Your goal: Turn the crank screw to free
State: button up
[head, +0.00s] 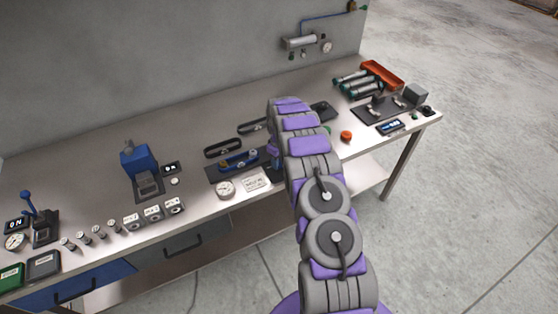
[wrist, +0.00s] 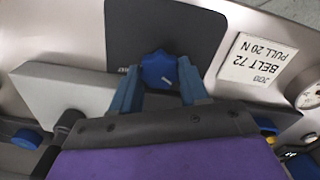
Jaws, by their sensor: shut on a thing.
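A blue lobed knob (wrist: 158,70), which I take to be the crank screw, shows in the wrist view over a black plate (wrist: 185,30). It has a small white mark on its top. My gripper (wrist: 160,82) has its two blue fingers on either side of the knob, shut on it. The knob's shaft and lower side are hidden by the gripper. In the head view my arm hides the knob and most of the gripper. The dark rig (head: 222,171) with a blue part shows just left of my arm.
A card reading "JOB BELT 72 PULL 20 N" (wrist: 257,62) and a dial gauge (wrist: 312,92) lie beside the plate. A grey block (wrist: 60,95) stands close left of the gripper. A blue press (head: 140,160) is farther left; a red button (head: 346,136) is right of my arm.

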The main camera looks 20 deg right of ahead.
aim_at(280, 162)
jog(key=shift+r, duration=0.1)
dwell(0.3)
jog(key=o, duration=1.1)
jog(key=shift+d, duration=0.1)
jog(key=shift+c, duration=0.2)
notch_tip(280, 162, up, 17)
jog(key=shift+p, duration=0.4)
jog(key=shift+r, duration=0.2)
